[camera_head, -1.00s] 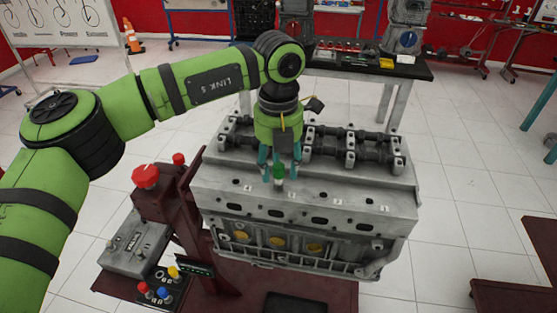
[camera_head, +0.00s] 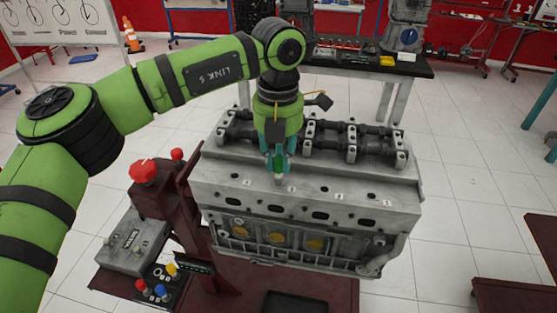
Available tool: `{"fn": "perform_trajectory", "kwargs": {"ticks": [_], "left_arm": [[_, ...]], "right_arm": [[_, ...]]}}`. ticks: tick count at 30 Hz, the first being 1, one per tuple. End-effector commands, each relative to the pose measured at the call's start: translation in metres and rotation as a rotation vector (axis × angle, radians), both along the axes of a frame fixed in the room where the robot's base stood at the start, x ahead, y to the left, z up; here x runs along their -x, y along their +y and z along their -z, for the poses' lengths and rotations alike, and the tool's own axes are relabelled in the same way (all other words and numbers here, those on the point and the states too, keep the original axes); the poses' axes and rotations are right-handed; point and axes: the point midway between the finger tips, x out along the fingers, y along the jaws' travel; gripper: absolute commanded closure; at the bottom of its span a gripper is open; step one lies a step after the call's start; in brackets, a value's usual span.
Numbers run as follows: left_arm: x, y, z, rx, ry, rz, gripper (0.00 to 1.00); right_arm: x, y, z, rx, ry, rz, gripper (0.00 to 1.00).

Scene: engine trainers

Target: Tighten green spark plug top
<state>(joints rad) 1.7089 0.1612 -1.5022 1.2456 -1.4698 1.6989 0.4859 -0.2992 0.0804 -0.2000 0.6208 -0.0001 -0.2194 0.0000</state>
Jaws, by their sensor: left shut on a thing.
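The grey engine block (camera_head: 305,200) stands on a dark red stand in the middle of the head view. The green spark plug (camera_head: 279,163) stands upright at the second numbered hole on its top face. My left gripper (camera_head: 279,170) points down over the block and is shut on the green spark plug, with its teal fingers on either side of the plug's top. The fingers hide much of the plug; a pale part shows below the fingertips. My right gripper is not in view.
Dark camshaft parts (camera_head: 352,140) run along the back of the block, close behind my gripper. A control box (camera_head: 132,243) and red button (camera_head: 142,171) stand at the left. A workbench (camera_head: 370,65) with tools is behind. The block's top is clear to the gripper's right.

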Motion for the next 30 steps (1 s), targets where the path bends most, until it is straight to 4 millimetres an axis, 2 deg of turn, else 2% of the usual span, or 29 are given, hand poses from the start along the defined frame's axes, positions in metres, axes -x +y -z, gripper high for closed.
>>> {"fn": "perform_trajectory", "kwargs": {"ticks": [1, 10, 30], "left_arm": [[0.0, 0.0, 0.004, -0.001, 0.001, 0.041, 1.0], [0.0, 0.0, 0.003, -0.001, 0.003, 0.326, 1.0], [0.0, 0.0, 0.001, 0.001, 0.005, 0.962, 1.0]], "right_arm": [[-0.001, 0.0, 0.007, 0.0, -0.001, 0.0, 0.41], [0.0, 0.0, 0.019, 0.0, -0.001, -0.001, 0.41], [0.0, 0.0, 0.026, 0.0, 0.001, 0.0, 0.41]]}}
